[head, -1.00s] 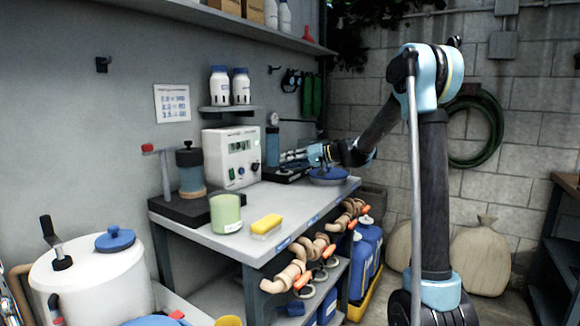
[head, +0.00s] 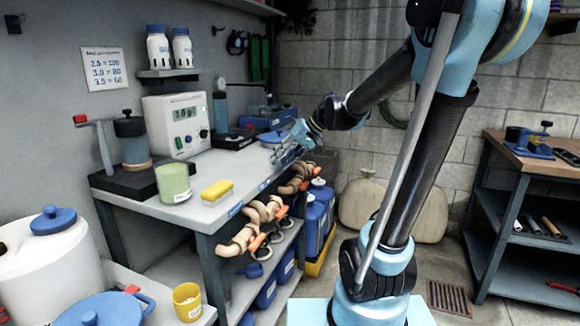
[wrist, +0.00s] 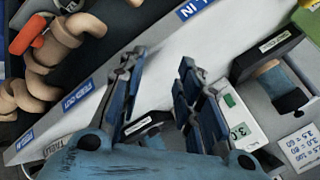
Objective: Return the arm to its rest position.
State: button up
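My gripper (head: 280,148) is at the end of my raised, bent arm, over the right end of the grey bench (head: 222,214). Nothing is held.
A white display box (head: 180,125), a green cup (head: 173,183) and a yellow sponge (head: 217,190) stand on the bench. Tan pipe fittings (head: 262,215) hang along its front edge.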

jog(key=s+d+f+m+h, duration=0.2)
jog(key=s+d+f+h, duration=0.2)
jog(key=s+d+f, duration=0.4)
jog(key=s+d+f+m+h, duration=0.2)
jog(key=s+d+f+h, duration=0.2)
jog(key=s+d+f, duration=0.4)
jog(key=s+d, duration=0.5)
jog(key=s, duration=0.2)
jog(key=shift+d+f, duration=0.3)
jog(key=shift+d, duration=0.05)
